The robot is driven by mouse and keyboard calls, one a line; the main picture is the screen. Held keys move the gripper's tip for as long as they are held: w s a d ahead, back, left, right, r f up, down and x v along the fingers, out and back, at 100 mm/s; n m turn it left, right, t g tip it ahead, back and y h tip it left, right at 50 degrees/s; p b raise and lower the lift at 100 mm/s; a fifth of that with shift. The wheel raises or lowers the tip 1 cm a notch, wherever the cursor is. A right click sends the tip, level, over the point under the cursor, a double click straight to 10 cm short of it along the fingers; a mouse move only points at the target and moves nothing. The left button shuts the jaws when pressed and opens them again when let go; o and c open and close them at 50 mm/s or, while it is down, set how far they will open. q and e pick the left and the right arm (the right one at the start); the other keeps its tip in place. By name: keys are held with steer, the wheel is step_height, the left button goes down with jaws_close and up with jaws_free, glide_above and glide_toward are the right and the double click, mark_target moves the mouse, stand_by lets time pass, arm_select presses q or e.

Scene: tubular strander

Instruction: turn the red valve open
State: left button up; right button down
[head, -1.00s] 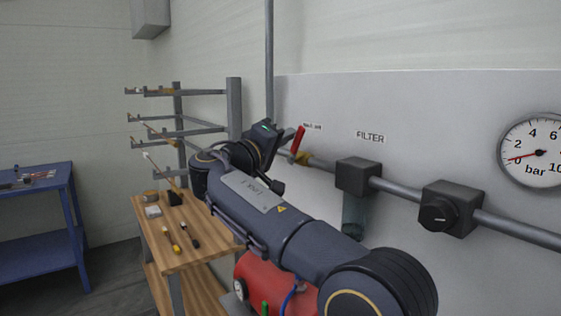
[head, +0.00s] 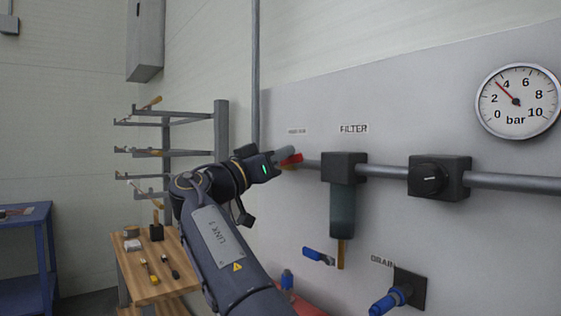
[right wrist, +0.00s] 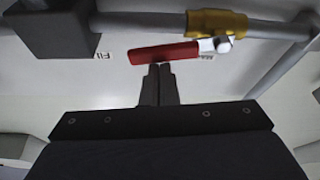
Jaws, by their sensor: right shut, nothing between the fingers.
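The red valve handle (head: 292,160) lies nearly level, along the grey pipe, in the head view. In the right wrist view the red handle (right wrist: 165,53) runs roughly alongside the pipe from the yellow valve body (right wrist: 215,22). My right gripper (head: 284,153) is at the handle, partly covering it and the valve body in the head view. In the right wrist view its fingers (right wrist: 160,68) are shut and empty. Their tips are right at the handle's edge; I cannot tell whether they touch. My left gripper is not in view.
The pipe (head: 515,182) carries a black filter (head: 344,167) and a block with a knob (head: 430,178). The pressure gauge (head: 517,101) reads between 2 and 4 bar. Blue drain handles (head: 390,300) sit lower. A wooden bench (head: 160,287) stands left.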

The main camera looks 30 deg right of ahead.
steer(key=shift+s+f+b, duration=0.15)
steer(key=shift+f+b, duration=0.35)
stand_by(0.4)
